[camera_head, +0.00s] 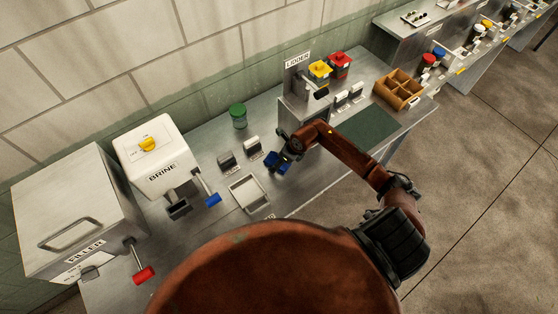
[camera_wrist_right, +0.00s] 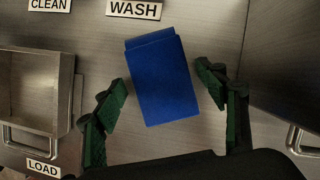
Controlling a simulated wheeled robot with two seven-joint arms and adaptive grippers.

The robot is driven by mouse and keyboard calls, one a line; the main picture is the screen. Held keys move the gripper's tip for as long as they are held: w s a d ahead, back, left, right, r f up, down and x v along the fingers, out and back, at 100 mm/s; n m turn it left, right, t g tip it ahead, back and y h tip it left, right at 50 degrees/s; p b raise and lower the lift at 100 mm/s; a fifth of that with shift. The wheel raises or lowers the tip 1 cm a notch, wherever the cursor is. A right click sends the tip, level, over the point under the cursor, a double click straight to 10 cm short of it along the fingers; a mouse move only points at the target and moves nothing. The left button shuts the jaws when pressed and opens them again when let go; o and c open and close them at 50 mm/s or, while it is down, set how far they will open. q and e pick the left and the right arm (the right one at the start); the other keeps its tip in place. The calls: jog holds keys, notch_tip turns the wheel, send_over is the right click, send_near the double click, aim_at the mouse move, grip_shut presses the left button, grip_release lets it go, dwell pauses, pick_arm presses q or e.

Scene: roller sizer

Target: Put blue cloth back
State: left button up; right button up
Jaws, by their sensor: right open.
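The blue cloth (camera_head: 278,163) is on the metal bench in the head view, beside the end of my right arm. In the right wrist view the folded blue cloth (camera_wrist_right: 162,82) appears to lie flat, just below the WASH label (camera_wrist_right: 134,9). My right gripper (camera_head: 287,151) is open over the cloth. In the wrist view its dark green fingers (camera_wrist_right: 160,80) stand apart on either side of the cloth, with gaps visible. My left gripper is not in view.
A metal tray (camera_head: 233,186) stands left of the cloth; the LOAD label (camera_wrist_right: 44,168) is by it. White and dark holders, a green-lidded jar (camera_head: 238,110) and the LIDDER machine (camera_head: 290,108) are close by. A wooden divided box (camera_head: 411,101) and green mat (camera_head: 376,126) are right.

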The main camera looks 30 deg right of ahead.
jog(key=shift+r, duration=0.15)
jog(key=shift+s+d+r, duration=0.1)
jog(key=shift+d+r, duration=0.05)
jog(key=shift+r, duration=0.1)
jog(key=b+v, duration=0.1)
jog(key=v, duration=1)
jog(key=shift+r+b, duration=0.15)
jog(key=shift+b, duration=0.15)
jog(key=shift+s, duration=0.1)
